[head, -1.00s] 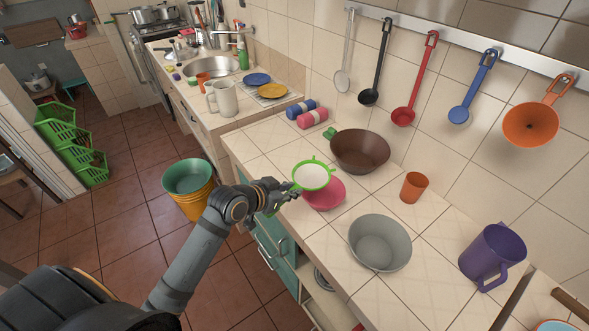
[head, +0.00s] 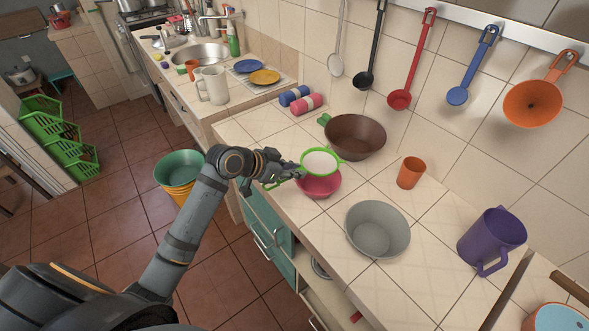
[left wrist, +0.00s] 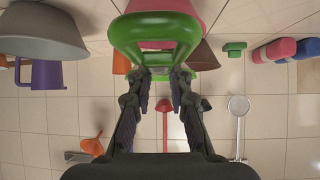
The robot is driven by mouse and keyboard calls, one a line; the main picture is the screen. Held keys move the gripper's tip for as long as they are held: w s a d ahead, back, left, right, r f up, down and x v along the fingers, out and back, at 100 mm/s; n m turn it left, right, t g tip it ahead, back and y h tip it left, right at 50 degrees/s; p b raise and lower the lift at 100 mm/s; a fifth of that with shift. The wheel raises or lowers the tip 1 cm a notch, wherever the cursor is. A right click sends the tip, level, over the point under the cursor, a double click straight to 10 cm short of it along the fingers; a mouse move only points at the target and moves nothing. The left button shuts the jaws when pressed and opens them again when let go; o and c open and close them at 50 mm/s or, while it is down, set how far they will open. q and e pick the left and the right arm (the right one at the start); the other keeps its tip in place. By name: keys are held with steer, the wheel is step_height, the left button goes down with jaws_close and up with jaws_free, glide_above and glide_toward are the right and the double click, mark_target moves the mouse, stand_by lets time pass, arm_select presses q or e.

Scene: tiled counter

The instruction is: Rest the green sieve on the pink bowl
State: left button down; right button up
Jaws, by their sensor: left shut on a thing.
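The green sieve (head: 320,162) has a green rim and a pale mesh. In the head view it is over the pink bowl (head: 320,186), covering its back part; I cannot tell whether they touch. My left gripper (head: 296,173) is shut on the sieve's handle, at the bowl's left. In the left wrist view, the fingers (left wrist: 164,76) close on the green handle loop (left wrist: 155,28), and a strip of the pink bowl (left wrist: 162,7) shows behind it. My right gripper is in no view.
A brown bowl (head: 356,138) stands close behind, a grey bowl (head: 377,231) in front to the right, and an orange cup (head: 411,173) right. A purple jug (head: 493,240) is farther right. Ladles hang on the wall. The counter's left edge lies under my left arm.

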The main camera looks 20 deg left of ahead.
arm_select(q)
steer(key=shift+f+b, duration=1.65)
steer(key=shift+f, duration=1.2)
steer(key=shift+f, duration=0.15)
steer(key=c, duration=1.2)
jaws_free()
steer(key=shift+o, duration=0.2)
